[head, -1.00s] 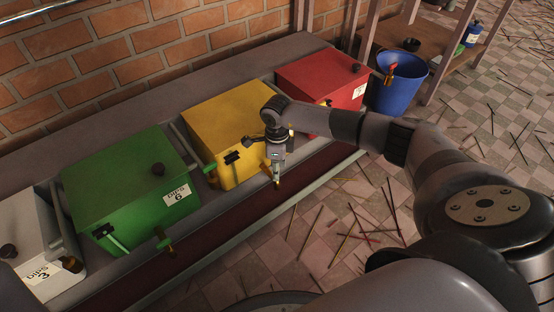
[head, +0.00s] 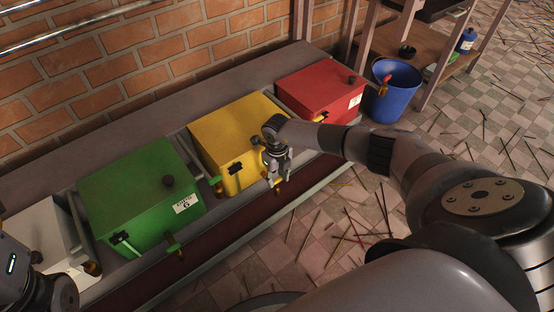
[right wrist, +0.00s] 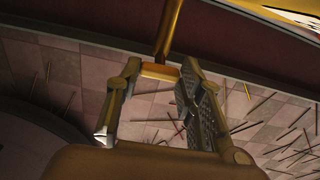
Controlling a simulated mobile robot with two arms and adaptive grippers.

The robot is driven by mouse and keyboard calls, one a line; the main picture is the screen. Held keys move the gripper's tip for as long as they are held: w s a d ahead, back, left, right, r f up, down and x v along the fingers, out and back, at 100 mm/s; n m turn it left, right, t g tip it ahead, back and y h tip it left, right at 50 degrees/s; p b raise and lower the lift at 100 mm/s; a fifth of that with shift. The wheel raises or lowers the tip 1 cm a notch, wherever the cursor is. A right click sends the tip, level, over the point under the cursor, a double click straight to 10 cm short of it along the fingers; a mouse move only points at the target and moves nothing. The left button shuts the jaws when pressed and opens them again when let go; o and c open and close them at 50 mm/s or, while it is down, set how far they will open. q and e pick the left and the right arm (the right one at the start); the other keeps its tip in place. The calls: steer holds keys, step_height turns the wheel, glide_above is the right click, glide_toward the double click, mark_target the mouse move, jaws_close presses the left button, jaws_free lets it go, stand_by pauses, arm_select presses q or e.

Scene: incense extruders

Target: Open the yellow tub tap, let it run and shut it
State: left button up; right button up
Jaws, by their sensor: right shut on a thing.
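The yellow tub (head: 222,128) stands in the row between the green and red tubs. Its brass tap (head: 278,188) is at its front right, mostly hidden by my right gripper (head: 278,180). In the right wrist view the brass tap handle (right wrist: 160,71) lies between the two fingers of my right gripper (right wrist: 160,85), which is shut on it. No stream from the tap can be made out. Part of my left arm's end (head: 22,278) shows at the lower left edge; its fingers cannot be made out clearly.
The green tub (head: 135,195) and a white tub (head: 35,225) stand to the left, the red tub (head: 318,88) to the right. A dark trough (head: 225,227) runs below the taps. A blue bucket (head: 397,95) stands at the right; sticks litter the tiled floor.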

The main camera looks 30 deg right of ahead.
mark_target(277, 179)
steer(key=shift+m, duration=0.3)
steer(key=o, duration=1.2)
steer(key=shift+c, duration=0.2)
steer(key=shift+r, duration=0.1)
step_height(277, 179, up, 12)
